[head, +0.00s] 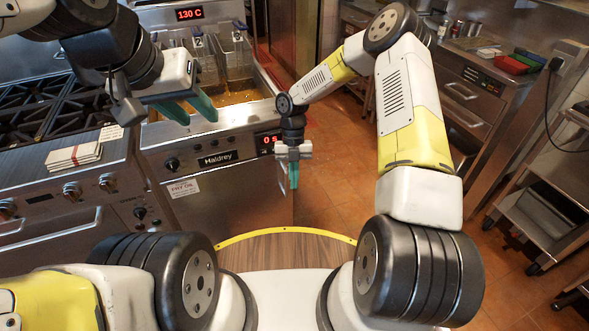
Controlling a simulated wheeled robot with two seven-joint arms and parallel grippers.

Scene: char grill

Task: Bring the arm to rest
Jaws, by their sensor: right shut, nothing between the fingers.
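My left gripper (199,118) reaches in from the upper left with its teal fingers spread apart and nothing between them. It is over the front edge of the fryer (215,175). My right arm is bent, with its elbow high at the upper middle right. My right gripper (292,186) hangs pointing down, its teal fingers together and empty. It is in front of the right end of the fryer's front panel.
Fryer baskets (236,62) sit over the oil behind my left gripper. A gas stove (60,115) with folded white cloths (73,157) is at left. A steel counter (475,65) and a wheeled rack (540,215) stand at right. Tiled floor (335,185) is open between.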

